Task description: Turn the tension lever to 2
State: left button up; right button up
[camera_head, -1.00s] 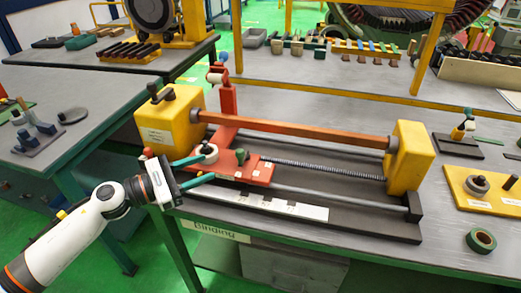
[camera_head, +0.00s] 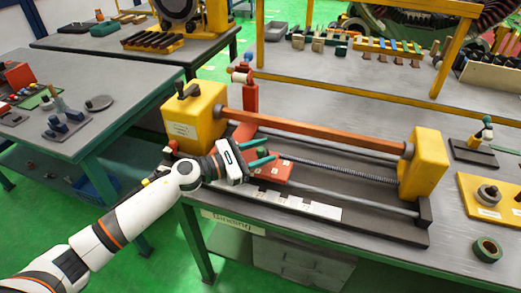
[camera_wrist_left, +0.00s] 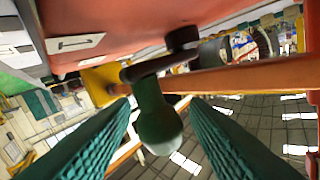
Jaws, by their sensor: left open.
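The tension lever (camera_wrist_left: 152,98) shows in the left wrist view as a dark green handle with a pale rounded end and a dark pivot. It belongs to the red carriage (camera_head: 276,173) of the winding machine; the wrist view shows a red surface (camera_wrist_left: 120,25) with white labels. My left gripper (camera_head: 271,156) is over the carriage in the head view and hides the lever there. In the wrist view, its two green fingers (camera_wrist_left: 160,108) are open, one either side of the handle. I cannot tell whether they touch it. No scale number is readable. My right gripper is out of view.
An orange bar (camera_head: 315,131) and a threaded rod (camera_head: 335,165) run between the yellow end blocks (camera_head: 430,163). A white strip (camera_head: 295,203) lies along the front. A green tape roll (camera_head: 487,249) and a yellow plate (camera_head: 490,201) sit at the right.

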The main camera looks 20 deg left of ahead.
pick_arm(q)
grip_shut()
jog(key=shift+d+r+t+p, duration=0.1)
jog(key=shift+r+t+p, duration=0.15)
jog(key=shift+p, duration=0.3)
jog(key=n+t+y+p, duration=0.1)
jog(key=y+p, duration=0.1)
jog(key=p, duration=0.1)
jog(key=d+n+t+y+p, duration=0.1)
jog(key=n+y+p, duration=0.1)
jog(key=d+n+t+y+p, duration=0.1)
jog(key=n+t+y+p, duration=0.1)
jog(key=p, duration=0.1)
jog(key=shift+w+r+y+p, duration=0.1)
jog(key=shift+w+y+p, duration=0.05)
jog(key=shift+y+p, duration=0.25)
jog(key=shift+w+d+f+n+t+y+p, duration=0.15)
jog(key=shift+n+t+y+p, duration=0.15)
jog(key=shift+n+y+p, duration=0.5)
jog(key=shift+w+d+f+n+t+y+p, duration=0.15)
jog(key=shift+n+t+y+p, duration=0.15)
jog(key=shift+n+y, duration=0.55)
jog(key=shift+y, duration=0.45)
grip_release()
